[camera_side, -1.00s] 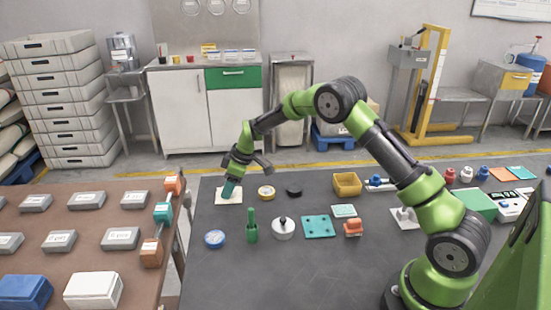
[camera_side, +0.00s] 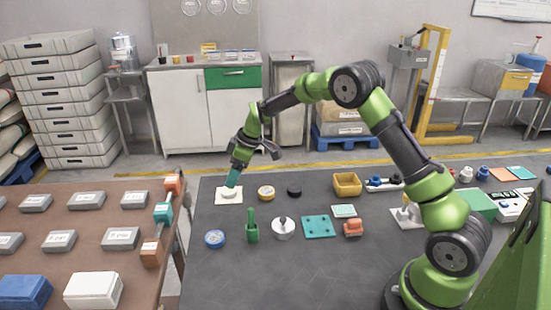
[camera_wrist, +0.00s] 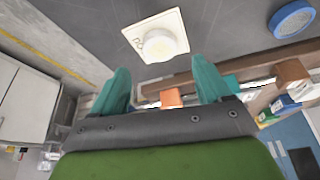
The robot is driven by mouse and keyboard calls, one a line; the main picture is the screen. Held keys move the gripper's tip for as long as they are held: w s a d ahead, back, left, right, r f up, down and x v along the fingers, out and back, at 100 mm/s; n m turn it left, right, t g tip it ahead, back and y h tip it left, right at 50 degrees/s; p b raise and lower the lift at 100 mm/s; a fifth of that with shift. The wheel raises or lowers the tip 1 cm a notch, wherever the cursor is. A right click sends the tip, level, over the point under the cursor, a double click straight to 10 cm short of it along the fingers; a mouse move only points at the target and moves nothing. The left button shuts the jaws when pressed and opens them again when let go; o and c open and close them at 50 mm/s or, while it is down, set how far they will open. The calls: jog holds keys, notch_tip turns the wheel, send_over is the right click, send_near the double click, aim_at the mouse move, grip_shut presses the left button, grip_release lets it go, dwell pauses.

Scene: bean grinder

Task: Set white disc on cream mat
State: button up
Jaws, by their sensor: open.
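The white disc (camera_side: 229,191) lies on the cream mat (camera_side: 222,201) at the back left of the dark table. In the wrist view the disc (camera_wrist: 160,46) rests within the edges of the mat (camera_wrist: 176,20), right of a dark mark on it. My gripper (camera_side: 233,180) is just above the disc in the side view, tilted. In the wrist view its two teal fingers (camera_wrist: 163,84) are apart with nothing between them, and the disc lies beyond the tips.
A blue disc (camera_side: 214,238), a green-handled tool (camera_side: 252,230) and a silver knobbed item (camera_side: 284,229) are in front. Bare table lies at the front.

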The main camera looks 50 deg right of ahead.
jog(key=s+a+r+m+t, duration=0.1)
jog(key=s+a+r+m, duration=0.15)
jog(key=s+r, duration=0.7)
jog(key=s+a+r+m+t, duration=0.1)
jog(key=s+a+r+m, duration=0.15)
jog(key=s+r, duration=0.65)
jog(key=s+a+m+t, duration=0.1)
jog(key=s+m, duration=0.4)
jog(key=s, duration=1)
jog(key=shift+a+m+h, duration=0.3)
jog(key=shift+a+m, duration=0.1)
jog(key=shift+a, duration=0.25)
jog(key=shift+w, duration=0.1)
